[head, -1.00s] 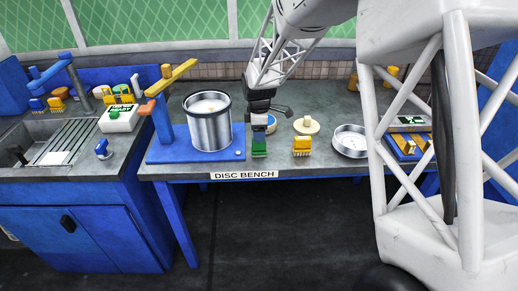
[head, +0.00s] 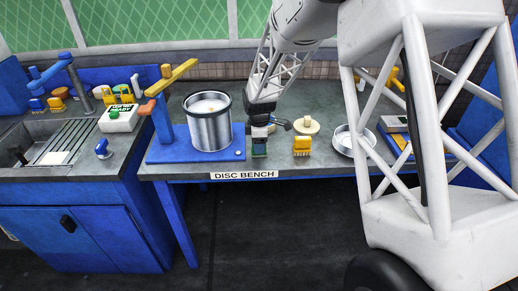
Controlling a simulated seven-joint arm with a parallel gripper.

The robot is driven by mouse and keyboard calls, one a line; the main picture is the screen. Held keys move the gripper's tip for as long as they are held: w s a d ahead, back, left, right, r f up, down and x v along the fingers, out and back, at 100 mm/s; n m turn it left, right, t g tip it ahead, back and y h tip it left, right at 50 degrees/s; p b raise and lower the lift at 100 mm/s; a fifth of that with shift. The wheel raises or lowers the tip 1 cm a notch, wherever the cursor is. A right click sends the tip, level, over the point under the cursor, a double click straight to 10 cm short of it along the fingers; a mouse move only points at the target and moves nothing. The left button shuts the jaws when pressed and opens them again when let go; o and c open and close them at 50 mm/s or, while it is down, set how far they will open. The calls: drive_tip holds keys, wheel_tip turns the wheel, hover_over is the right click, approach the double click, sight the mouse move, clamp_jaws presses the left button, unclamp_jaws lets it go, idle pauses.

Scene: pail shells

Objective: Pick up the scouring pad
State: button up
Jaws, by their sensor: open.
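The scouring pad, a small green block (head: 259,151), stands near the front edge of the bench, between the steel pail and the yellow brush. My gripper (head: 260,134) is open and points down just above the pad, covering its upper part. Whether the fingers straddle or touch the pad cannot be told at this size.
The steel pail (head: 209,122) stands on a blue base (head: 165,151) left of my gripper. A yellow brush (head: 302,146) stands close on the right, with a cream disc (head: 306,125) behind it. A round metal pan (head: 342,139) is farther right, partly behind my arm.

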drive_tip(key=c, duration=1.1)
drive_tip(key=shift+o, duration=0.2)
drive_tip(key=shift+r, duration=0.1)
drive_tip(key=shift+r, duration=0.8)
drive_tip(key=shift+s+r, duration=0.15)
drive_tip(key=shift+r, duration=0.8)
drive_tip(key=s+d+r, duration=0.1)
drive_tip(key=s+d, duration=0.2)
drive_tip(key=s, duration=1.2)
drive_tip(key=shift+s+r, duration=0.15)
drive_tip(key=shift+s, duration=0.05)
